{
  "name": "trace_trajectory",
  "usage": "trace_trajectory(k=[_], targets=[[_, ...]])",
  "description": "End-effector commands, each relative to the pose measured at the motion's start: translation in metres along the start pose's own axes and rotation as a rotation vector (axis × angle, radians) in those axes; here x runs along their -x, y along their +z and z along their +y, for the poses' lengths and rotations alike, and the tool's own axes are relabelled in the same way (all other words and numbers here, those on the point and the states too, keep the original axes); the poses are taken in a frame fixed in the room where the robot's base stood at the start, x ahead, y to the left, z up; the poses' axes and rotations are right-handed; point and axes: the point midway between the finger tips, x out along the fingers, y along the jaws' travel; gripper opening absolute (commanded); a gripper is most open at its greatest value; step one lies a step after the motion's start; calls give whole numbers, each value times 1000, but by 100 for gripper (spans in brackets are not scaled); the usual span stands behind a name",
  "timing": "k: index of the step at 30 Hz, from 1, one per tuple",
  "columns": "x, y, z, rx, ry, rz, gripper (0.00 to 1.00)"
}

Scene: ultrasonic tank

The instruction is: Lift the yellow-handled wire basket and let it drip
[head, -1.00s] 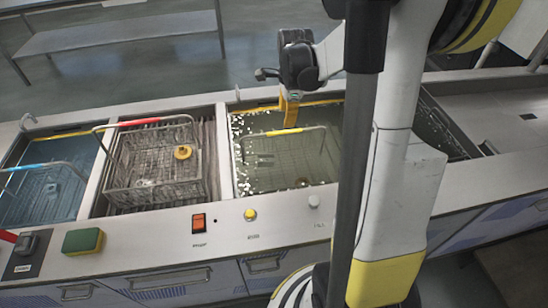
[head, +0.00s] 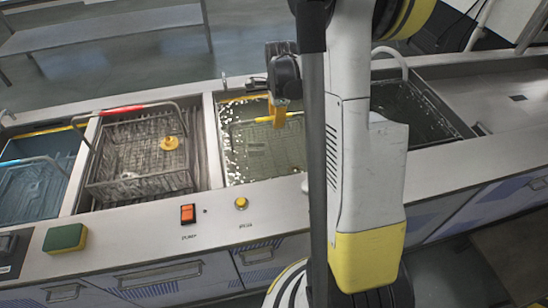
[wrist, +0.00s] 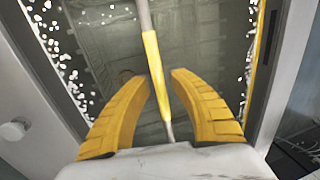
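The wire basket (head: 262,150) sits in the tank with white specks along its edges, its lower part under the murky liquid. Its handle, with a yellow sleeve (head: 294,116), rises above the liquid; the sleeve (wrist: 155,62) also shows in the wrist view. My gripper (head: 278,118) is at the handle, pointing down. In the wrist view my gripper (wrist: 158,80) is open, its two yellow fingers on either side of the handle bar, with a gap on each side. My arm hides the right part of this tank in the head view.
A red-handled basket (head: 140,176) stands in the tank to the left, and a blue-handled basket (head: 30,185) in the far-left tank. The front counter holds an orange switch (head: 188,214), a yellow button (head: 241,203) and a green sponge (head: 65,238). Another tank (head: 420,110) is at right.

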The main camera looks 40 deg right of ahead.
Motion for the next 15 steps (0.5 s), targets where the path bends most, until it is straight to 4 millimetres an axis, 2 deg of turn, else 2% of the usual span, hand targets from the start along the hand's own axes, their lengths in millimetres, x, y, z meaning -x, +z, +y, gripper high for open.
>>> trace_trajectory(k=[1, 2, 12, 15], targets=[[0, 0, 0, 0, 0, 0, 9], [0, 0, 0, 0, 0, 0, 0], [1, 0, 0, 0, 0, 0, 0], [8, 0, -2, 0, -1, 0, 0]])
